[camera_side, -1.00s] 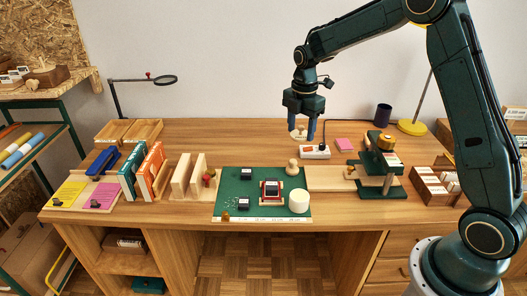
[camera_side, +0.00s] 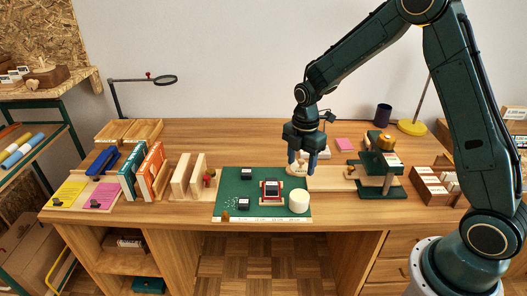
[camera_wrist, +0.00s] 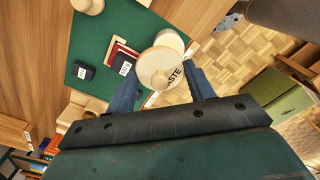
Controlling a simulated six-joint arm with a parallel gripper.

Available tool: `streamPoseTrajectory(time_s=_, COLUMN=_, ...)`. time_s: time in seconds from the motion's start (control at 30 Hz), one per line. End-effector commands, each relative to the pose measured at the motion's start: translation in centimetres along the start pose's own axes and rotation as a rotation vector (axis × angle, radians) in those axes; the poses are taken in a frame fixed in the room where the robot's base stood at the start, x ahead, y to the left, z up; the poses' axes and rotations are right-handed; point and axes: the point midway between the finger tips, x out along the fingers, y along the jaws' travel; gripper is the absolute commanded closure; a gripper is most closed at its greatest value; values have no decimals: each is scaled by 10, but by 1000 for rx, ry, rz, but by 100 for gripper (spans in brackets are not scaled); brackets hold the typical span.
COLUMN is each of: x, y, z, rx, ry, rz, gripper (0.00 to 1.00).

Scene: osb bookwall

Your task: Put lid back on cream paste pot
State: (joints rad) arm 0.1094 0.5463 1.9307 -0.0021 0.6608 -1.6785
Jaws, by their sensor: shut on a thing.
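The cream paste pot (camera_side: 299,201) stands upright at the front right of the green mat. In the wrist view the pot (camera_wrist: 172,41) shows partly behind the lid, with lettering that reads PASTE on its side. My gripper (camera_side: 301,168) points down above the back right part of the mat, behind and above the pot. It is shut on the round cream lid (camera_side: 297,171), held clear of the pot. In the wrist view the knobbed lid (camera_wrist: 155,62) sits between the two blue fingers of my gripper (camera_wrist: 163,82).
The green mat (camera_side: 230,183) also carries a red-framed stamp pad (camera_side: 271,191) and small black blocks (camera_side: 246,174). A wooden board (camera_side: 325,179) and green press (camera_side: 380,172) lie right. Bookends with books (camera_side: 152,172) stand left.

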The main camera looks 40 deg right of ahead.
Motion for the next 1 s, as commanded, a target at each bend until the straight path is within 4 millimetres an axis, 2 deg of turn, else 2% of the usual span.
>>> streamPoseTrajectory(time_s=0.23, x=13, y=-14, z=-10, rx=1, ry=0, rz=2, gripper=68)
streamPoseTrajectory(time_s=0.67, x=19, y=-14, z=-10, rx=1, ry=1, rz=0, gripper=68)
streamPoseTrajectory(time_s=1.0, x=38, y=-15, z=-10, rx=1, ry=1, rz=-1, gripper=68)
